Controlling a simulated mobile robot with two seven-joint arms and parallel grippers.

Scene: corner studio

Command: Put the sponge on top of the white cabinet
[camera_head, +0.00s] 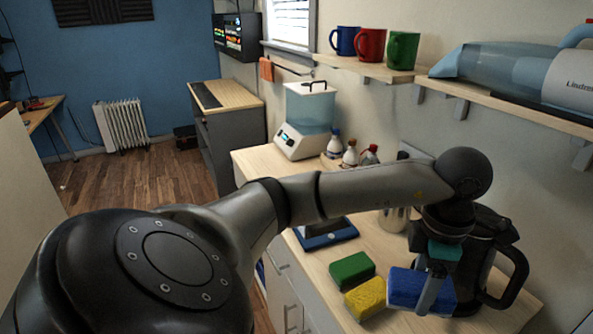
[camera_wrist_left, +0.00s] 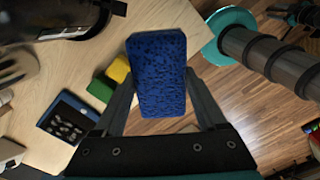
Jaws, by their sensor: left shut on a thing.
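My left gripper (camera_head: 432,292) is shut on a blue sponge (camera_head: 404,287), held near the front right end of the wooden-topped counter. The wrist view shows the blue sponge (camera_wrist_left: 157,72) between both fingers, with counter and floor below it. A green sponge (camera_head: 351,270) and a yellow sponge (camera_head: 365,298) lie side by side on the counter to its left. The counter's pale, drawer-fronted cabinet (camera_head: 283,285) is partly hidden by my arm. A grey cabinet with a wooden top (camera_head: 228,94) stands farther back. I cannot tell which one is the white cabinet. My right gripper is not in view.
A black kettle (camera_head: 487,262) stands close behind the blue sponge. A shelf with mugs (camera_head: 371,46) and a handheld vacuum (camera_head: 520,70) is above.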

